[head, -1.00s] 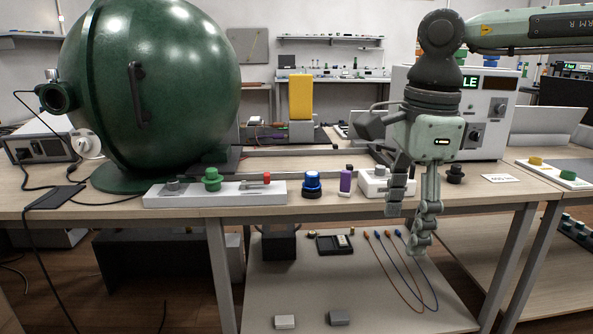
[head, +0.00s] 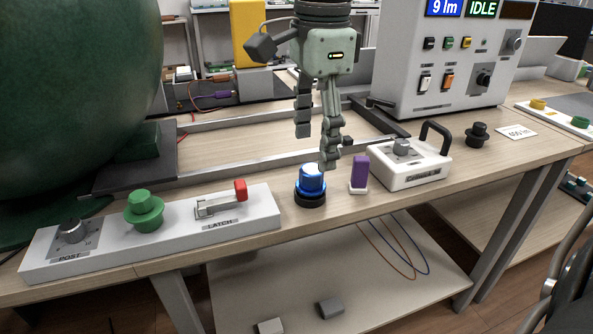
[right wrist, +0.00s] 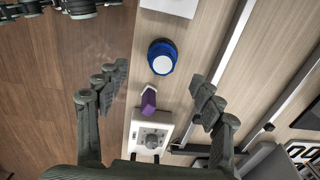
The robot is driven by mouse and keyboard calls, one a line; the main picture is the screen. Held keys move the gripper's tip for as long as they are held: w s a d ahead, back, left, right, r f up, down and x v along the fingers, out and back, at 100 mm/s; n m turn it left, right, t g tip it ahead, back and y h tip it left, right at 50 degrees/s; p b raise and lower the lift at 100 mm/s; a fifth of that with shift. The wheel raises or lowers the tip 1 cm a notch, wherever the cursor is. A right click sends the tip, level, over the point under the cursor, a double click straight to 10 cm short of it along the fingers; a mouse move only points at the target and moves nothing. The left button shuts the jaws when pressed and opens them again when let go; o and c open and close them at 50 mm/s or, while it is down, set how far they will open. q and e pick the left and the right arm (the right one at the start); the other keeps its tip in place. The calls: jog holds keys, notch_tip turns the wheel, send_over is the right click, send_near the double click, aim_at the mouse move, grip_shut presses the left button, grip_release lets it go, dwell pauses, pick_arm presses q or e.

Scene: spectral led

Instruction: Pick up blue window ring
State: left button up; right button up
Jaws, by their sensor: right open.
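The blue window ring (head: 312,180) is a bright blue, round piece on a dark base, standing upright near the front edge of the bench. In the right wrist view the blue ring (right wrist: 162,58) shows from above with a pale disc at its centre. My right gripper (head: 316,150) is open and empty, pointing down just above and behind the ring in the head view. In the right wrist view its fingers (right wrist: 160,90) are spread to the left and right, with the ring beyond the tips and between their lines. My left gripper is not in view.
A purple block (head: 360,172) stands just right of the ring, beside a white box with a black handle (head: 412,168). A white panel with a green knob and red latch (head: 170,232) lies to the left. The large green sphere (head: 70,90) fills the far left.

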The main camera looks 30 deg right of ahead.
aim_at(312, 169)
jog(key=f, duration=0.7)
jog(key=shift+w+d, duration=0.1)
jog(key=shift+w, duration=0.25)
jog(key=shift+c, duration=0.3)
jog(key=c, duration=1.2)
